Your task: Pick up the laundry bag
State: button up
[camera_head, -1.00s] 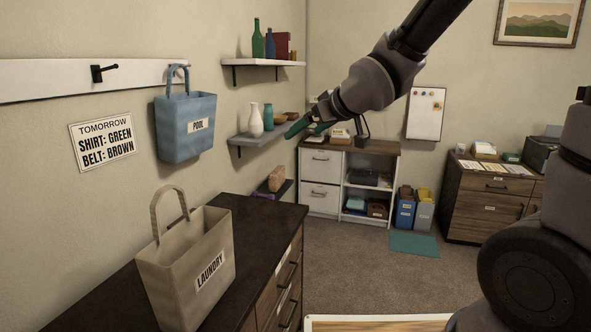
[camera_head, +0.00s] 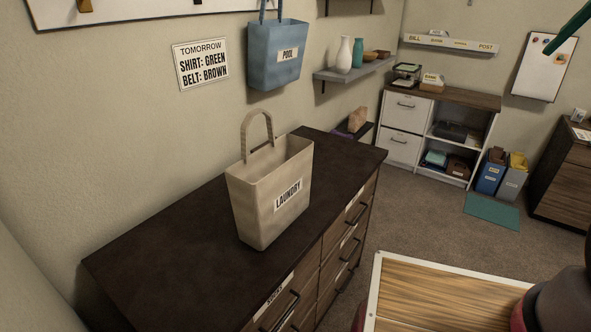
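The laundry bag (camera_head: 265,205) is a beige tote with a white LAUNDRY label. It stands upright and open-topped on the dark top of a drawer dresser (camera_head: 180,255), with its handle loop (camera_head: 257,120) standing up. Of my gripper (camera_head: 566,32), only a teal finger shows at the upper right edge, far to the right of the bag in the picture and apart from it. The rest of the gripper is out of frame, so its opening is hidden.
A blue POOL bag (camera_head: 277,68) hangs on the wall above and behind the laundry bag. A wall shelf (camera_head: 345,72) holds vases. A wood-topped surface with a pale edge (camera_head: 440,290) is at the lower right. The dresser top around the bag is clear.

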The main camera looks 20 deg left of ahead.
aim_at(268, 188)
jog(key=u, duration=1.4)
